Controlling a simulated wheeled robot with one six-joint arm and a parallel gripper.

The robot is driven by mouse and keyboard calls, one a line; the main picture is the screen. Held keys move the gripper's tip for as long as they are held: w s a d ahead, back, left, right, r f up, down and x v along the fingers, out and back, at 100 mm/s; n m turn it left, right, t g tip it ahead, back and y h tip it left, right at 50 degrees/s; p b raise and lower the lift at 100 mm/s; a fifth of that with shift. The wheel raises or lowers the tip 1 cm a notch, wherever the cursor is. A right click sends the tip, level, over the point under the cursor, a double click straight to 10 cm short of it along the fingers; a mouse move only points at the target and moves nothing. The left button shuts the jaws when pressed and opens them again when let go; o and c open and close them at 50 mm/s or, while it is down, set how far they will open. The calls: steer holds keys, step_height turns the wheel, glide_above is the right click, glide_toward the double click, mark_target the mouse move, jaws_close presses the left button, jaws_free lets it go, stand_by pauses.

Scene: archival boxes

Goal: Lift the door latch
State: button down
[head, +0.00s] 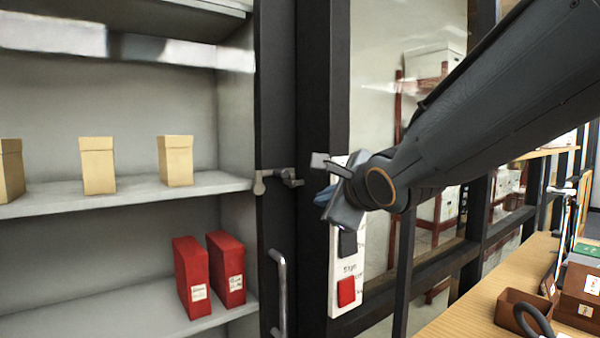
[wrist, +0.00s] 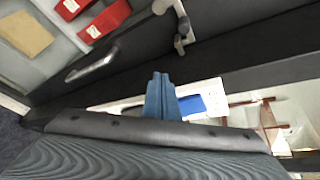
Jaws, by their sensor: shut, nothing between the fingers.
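The door latch (head: 276,180) is a small grey metal lever on the dark door frame, level with the middle shelf. It also shows in the wrist view (wrist: 180,25) at the top centre. My gripper (head: 322,196) is to the right of the latch in the head view, apart from it. In the wrist view its blue fingers (wrist: 160,90) are together and empty, with a gap between their tips and the latch. The cabinet door (head: 272,130) has a dark frame and a vertical grey handle (head: 281,290) below the latch.
Behind the door stand tan boxes (head: 98,165) on the middle shelf and red boxes (head: 191,275) below. A white sign panel (head: 345,265) is on the wall close behind my gripper. A wooden table (head: 470,315) with boxes stands at the lower right.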

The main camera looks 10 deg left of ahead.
steer(key=shift+m+y, duration=0.7)
steer(key=a+r, duration=0.1)
steer(key=r, duration=0.2)
steer(key=a+r, duration=0.1)
steer(key=shift+a+r, duration=0.15)
steer(key=shift+a, duration=0.2)
steer(key=shift+w, duration=0.1)
steer(key=p+x, duration=0.3)
steer(key=x, duration=0.7)
steer(key=shift+d+r, duration=0.1)
